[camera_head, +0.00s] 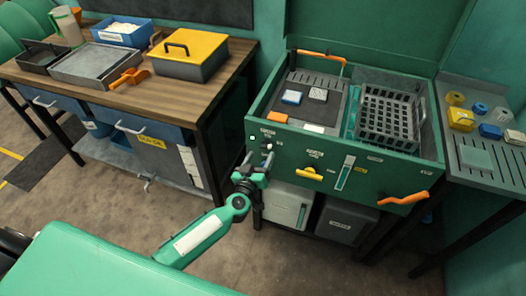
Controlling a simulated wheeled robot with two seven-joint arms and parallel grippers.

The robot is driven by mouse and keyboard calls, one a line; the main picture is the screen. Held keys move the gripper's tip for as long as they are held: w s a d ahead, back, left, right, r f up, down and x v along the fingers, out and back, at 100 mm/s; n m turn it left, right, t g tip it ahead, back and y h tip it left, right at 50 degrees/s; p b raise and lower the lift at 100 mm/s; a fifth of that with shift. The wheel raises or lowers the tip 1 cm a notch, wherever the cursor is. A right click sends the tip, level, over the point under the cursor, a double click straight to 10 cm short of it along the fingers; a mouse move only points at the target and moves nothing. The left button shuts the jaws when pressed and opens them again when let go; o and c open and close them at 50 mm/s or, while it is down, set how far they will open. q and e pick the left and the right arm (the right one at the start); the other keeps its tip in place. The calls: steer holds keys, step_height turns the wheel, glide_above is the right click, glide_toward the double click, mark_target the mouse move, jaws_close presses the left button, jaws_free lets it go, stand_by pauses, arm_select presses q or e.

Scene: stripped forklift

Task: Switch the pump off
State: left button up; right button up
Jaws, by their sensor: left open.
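A green washing station (385,173) stands at centre right, with controls on its front panel. At the panel's left end is a small switch (267,147) under a white label too small to read; which way it is set I cannot tell. A yellow handle (311,173) sits to the right of it, below another label. I cannot tell from the labels which control is the pump's. My left gripper (254,172) is open and empty, just below and in front of the small switch. It looks close to the panel; contact cannot be made out. My right gripper is not in view.
The station's top holds a black basket (388,117), an orange lever (322,56) and small blocks. An orange handle (404,198) juts from its front right. A wooden bench (98,96) with trays and a yellow-lidded box (189,54) stands left. A side shelf (490,172) holds small parts.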

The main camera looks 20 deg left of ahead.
mark_target(265, 147)
arm_select(q)
steer(key=shift+w, duration=1.8)
steer(key=c, duration=1)
